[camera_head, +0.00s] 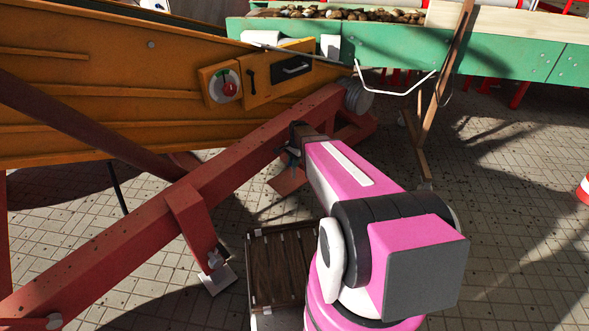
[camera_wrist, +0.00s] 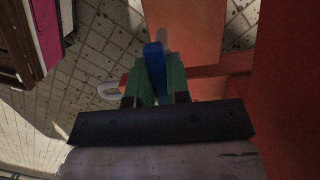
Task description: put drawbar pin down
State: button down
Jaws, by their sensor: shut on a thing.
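My gripper (camera_wrist: 156,80) shows in the wrist view with its two green fingers shut on a narrow blue piece, which I take to be the drawbar pin (camera_wrist: 154,60). The pin's far end lies in front of an orange-red beam, and I cannot tell whether it touches it. In the head view my gripper (camera_head: 293,152) is small and dark, close beside the long red drawbar beam (camera_head: 232,172). The pin cannot be made out clearly there.
A wooden slatted crate (camera_head: 283,268) stands on the paved floor below my arm. An orange machine (camera_head: 100,90) with a control box (camera_head: 280,72) is at the left. A green conveyor (camera_head: 480,52) carrying potatoes crosses the back. The paving at the right is mostly clear.

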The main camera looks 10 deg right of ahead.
aim_at(294, 170)
jog(key=shift+w+d+f, duration=0.25)
jog(key=shift+d+f, duration=0.05)
jog(key=shift+f, duration=1.9)
jog(key=shift+f, duration=0.15)
jog(key=c, duration=1.1)
grip_release()
